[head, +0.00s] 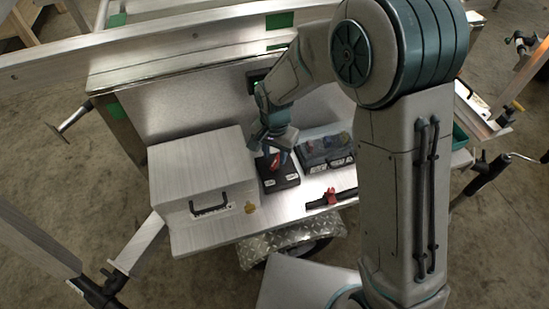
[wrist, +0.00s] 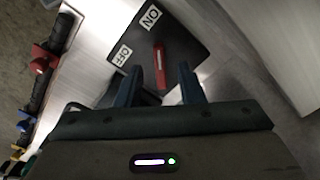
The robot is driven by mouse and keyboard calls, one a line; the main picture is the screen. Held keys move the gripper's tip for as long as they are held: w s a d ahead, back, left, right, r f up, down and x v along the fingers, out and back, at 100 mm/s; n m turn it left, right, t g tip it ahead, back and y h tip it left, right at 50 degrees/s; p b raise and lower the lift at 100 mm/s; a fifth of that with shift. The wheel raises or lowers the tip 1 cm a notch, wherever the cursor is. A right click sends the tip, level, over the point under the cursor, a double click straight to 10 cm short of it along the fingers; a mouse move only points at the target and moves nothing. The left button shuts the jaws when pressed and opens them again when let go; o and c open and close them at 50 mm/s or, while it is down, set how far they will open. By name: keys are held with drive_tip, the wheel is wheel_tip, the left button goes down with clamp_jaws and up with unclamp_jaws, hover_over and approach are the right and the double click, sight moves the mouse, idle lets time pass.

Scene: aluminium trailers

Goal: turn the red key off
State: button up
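The red key (wrist: 160,65) stands on a black switch box (wrist: 185,40) with two white labels, "ON" (wrist: 151,16) and "Off" (wrist: 122,54). In the wrist view its long shape runs roughly up and down the picture, and I cannot tell which label it is set to. My gripper (wrist: 160,76) is open, with one dark blue finger on each side of the key and a visible gap to both. In the head view my gripper (head: 276,142) is just above the black box (head: 279,180), partly covering the key.
A metal case (head: 203,170) with a black handle stands left of the box. A dark tray with several items (head: 326,152) is close on the right. A black bar with a red part (head: 331,197) lies near the front edge. A metal wall rises behind.

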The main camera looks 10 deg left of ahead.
sight(276, 163)
drive_tip(key=shift+f, duration=1.45)
clamp_jaws()
